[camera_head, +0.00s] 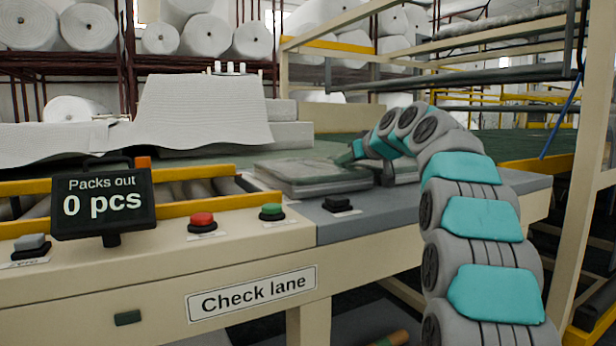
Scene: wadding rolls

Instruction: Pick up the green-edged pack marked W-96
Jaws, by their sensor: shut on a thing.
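A flat grey pack with a greenish edge (305,178) lies on the grey end of the check lane table. A mark such as W-96 cannot be read on it from here. My arm reaches in from the right, and my gripper (352,156) is at the pack's far right side. The gripper is small and partly hidden in this view, but it is shut on the pack. I cannot make out any gap between the pack and the table top.
A counter screen (104,203) reading "Packs out 0 pcs" stands at the front left. A red button (202,219), a green button (272,210) and a black button (339,203) line the front edge. White wadding (200,110) lies behind. A cream frame post (590,160) stands at right.

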